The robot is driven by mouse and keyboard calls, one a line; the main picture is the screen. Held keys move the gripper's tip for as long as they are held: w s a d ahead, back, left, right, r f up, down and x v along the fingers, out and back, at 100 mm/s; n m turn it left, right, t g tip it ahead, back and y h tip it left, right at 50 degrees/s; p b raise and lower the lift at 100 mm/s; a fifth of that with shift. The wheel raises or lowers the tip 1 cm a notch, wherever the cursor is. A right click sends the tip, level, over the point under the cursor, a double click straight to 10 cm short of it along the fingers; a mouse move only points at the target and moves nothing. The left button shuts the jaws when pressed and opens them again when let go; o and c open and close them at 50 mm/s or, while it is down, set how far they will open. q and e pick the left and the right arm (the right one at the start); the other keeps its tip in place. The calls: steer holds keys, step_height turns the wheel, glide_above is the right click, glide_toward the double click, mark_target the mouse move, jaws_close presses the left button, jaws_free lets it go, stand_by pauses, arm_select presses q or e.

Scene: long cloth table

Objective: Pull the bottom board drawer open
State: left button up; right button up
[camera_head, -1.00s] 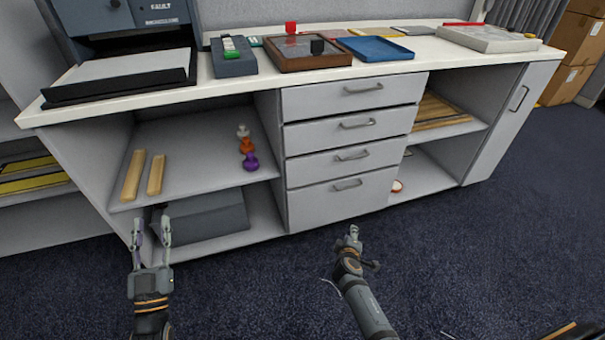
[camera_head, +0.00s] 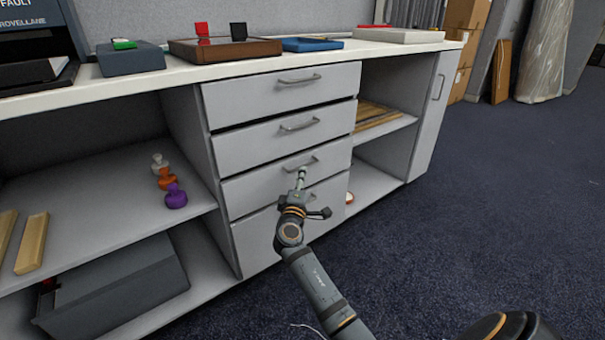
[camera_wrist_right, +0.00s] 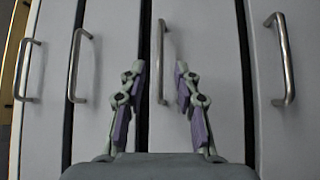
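The grey drawer stack sits in the middle of the cabinet. The bottom drawer (camera_head: 258,243) is shut, and its bar handle (camera_head: 312,195) is partly hidden behind my right gripper (camera_head: 300,176). The gripper's tips are in front of the third drawer (camera_head: 250,190), by its handle (camera_head: 301,164). In the right wrist view the drawers appear turned on their side. My right gripper (camera_wrist_right: 158,85) is open and empty there, with the third handle (camera_wrist_right: 162,62) between its fingers; contact cannot be told. The handle of what looks like the bottom drawer (camera_wrist_right: 283,60) is at the right. My left gripper is out of view.
The upper drawers (camera_head: 290,92) are shut too. An open shelf with chess-like pieces (camera_head: 168,183) and wooden bars (camera_head: 32,243) is left of the stack. A dark grey box (camera_head: 120,285) lies below it. The carpet (camera_head: 440,230) to the right is clear.

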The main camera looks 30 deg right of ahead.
steer(key=b+x, duration=0.1)
steer(key=x, duration=0.3)
steer(key=shift+w+d, duration=0.2)
steer(key=shift+w, duration=0.05)
jaws_close()
